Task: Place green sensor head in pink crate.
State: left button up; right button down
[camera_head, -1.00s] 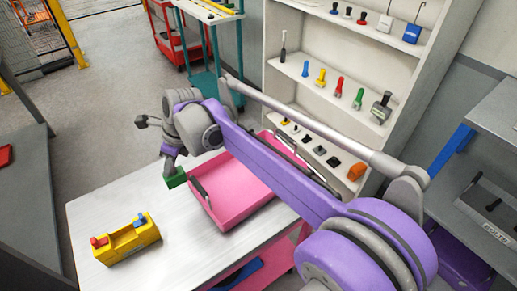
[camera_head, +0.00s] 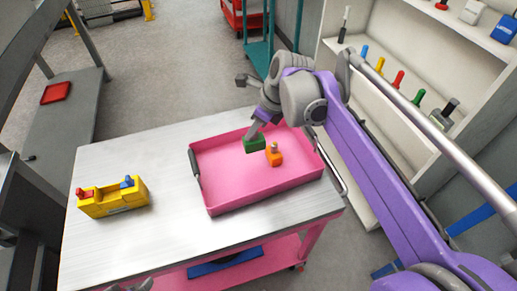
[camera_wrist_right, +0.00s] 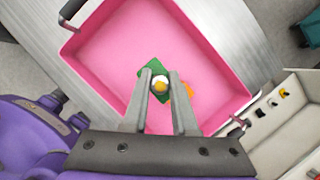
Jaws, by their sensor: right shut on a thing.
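The green sensor head (camera_head: 254,144) is a green block held at the fingertips of my right gripper (camera_head: 258,131), which points down inside the outline of the pink crate (camera_head: 222,193). In the right wrist view the green sensor head (camera_wrist_right: 151,68) shows a white and yellow round part between the two fingers of my right gripper (camera_wrist_right: 160,85), with the crate floor behind it. I cannot tell how far it is above the floor. A small grey part at the bottom edge of the head view looks like my left gripper (camera_head: 135,286); its fingers are not clear.
A yellow holder (camera_head: 113,199) with red and blue parts stands left on the metal-topped cart (camera_head: 165,240). A shelf unit with coloured tools (camera_head: 385,100) stands behind my right arm.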

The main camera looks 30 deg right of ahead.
aim_at(254, 139)
jog(key=f, duration=0.4)
jog(key=shift+w+d+f, duration=0.15)
jog(key=shift+w+f, duration=0.2)
jog(key=shift+s+f, duration=0.1)
jog(key=shift+f, duration=0.55)
pick_arm(q)
jog(key=shift+w+f, duration=0.2)
jog(key=shift+f, duration=0.3)
pick_arm(e)
jog(key=shift+f, duration=1.7)
pick_arm(q)
jog(key=shift+f+b, duration=0.1)
jog(key=shift+b, duration=0.2)
pick_arm(e)
jog(key=shift+f, duration=0.1)
jog(key=c, duration=1.2)
grip_release()
jog(key=shift+f, duration=0.1)
jog(key=o, duration=0.5)
jog(key=shift+r, duration=0.25)
pick_arm(q)
jog(key=shift+w+r+p, duration=0.1)
jog(key=shift+r+p, duration=0.5)
jog(key=shift+r, duration=0.1)
pick_arm(e)
jog(key=v, duration=1.2)
